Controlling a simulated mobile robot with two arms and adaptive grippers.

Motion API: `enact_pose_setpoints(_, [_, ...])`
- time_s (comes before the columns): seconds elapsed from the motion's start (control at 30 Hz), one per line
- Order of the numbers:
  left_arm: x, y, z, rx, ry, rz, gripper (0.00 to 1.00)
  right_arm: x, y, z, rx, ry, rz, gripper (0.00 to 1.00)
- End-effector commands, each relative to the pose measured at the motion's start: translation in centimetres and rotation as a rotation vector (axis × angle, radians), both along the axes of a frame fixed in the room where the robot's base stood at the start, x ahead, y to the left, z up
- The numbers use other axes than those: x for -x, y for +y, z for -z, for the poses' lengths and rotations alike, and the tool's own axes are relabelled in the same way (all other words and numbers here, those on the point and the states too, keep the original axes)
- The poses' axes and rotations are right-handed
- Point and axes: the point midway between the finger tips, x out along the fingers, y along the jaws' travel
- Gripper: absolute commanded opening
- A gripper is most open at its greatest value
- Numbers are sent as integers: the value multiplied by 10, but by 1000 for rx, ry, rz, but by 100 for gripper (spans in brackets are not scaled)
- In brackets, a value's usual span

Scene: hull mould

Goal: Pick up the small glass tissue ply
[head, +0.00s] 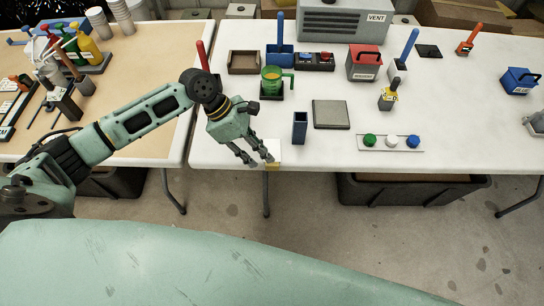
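My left gripper (260,161) is over the front edge of the white table, its fingers pointing down and apart. A thin white sheet (272,146) that looks like the small glass tissue ply lies flat at the table edge under and beside the fingers. A small yellow tab (273,167) shows at its front edge. The fingers hide part of the sheet, and I cannot tell whether they touch it.
A green cup (271,83), a dark blue holder (300,127), a grey square plate (331,114) and a strip with three coloured knobs (391,142) stand near the sheet. A brown table (130,120) with bottles is at left. A pale green hull surface (180,265) fills the foreground.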

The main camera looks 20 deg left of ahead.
Motion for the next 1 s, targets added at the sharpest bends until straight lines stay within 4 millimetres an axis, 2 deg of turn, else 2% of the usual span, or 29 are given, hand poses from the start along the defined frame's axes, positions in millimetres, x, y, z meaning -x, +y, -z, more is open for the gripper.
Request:
enact_pose_setpoints(0.3, [-1,-23,36,0,0,1,24,0,2,-3,-2,-1,1,40])
enact_pose_setpoints(0.57, [-1,-25,41,-1,-1,3,24,0,5,-3,-5,0,3,40])
enact_pose_setpoints(0.83, [-1,-25,41,-1,-1,3,0,0,5,-3,-5,0,3,40])
enact_pose_setpoints(1.0, [-1,-25,41,-1,-1,3,0,0,4,-3,-5,0,3,40])
